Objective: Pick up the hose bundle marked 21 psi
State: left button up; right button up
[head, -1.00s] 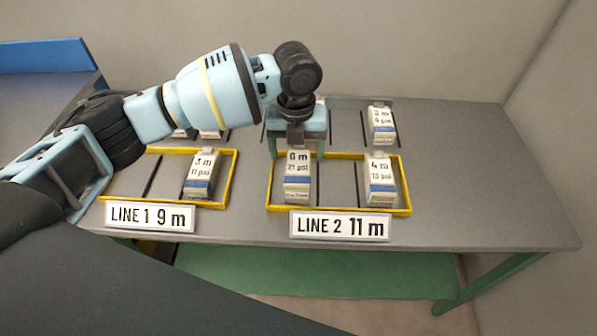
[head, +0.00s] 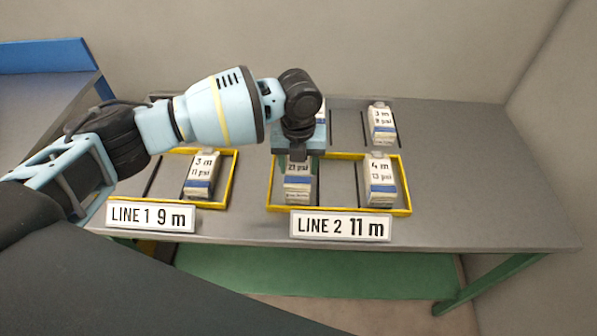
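The hose bundle marked 21 psi (head: 298,184) is a white block with a blue band. It stands in the left part of the yellow-framed LINE 2 tray (head: 338,208), and its top marking is covered by my gripper. My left gripper (head: 299,155) points down right over this bundle, at its top. Its fingers are largely hidden, so I cannot tell whether they are apart or closed on the bundle. My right gripper is not in view.
A bundle marked 4 m, 13 psi (head: 380,181) stands right in the same tray. The LINE 1 tray (head: 232,180) holds a 3 m, 11 psi bundle (head: 200,175). A 3 m bundle (head: 381,124) stands behind. The table's right side (head: 470,180) is clear.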

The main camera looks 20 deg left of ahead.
pick_arm(q)
jog(key=shift+r, duration=0.1)
jog(key=c, duration=0.8)
notch_tip(320, 180, up, 10)
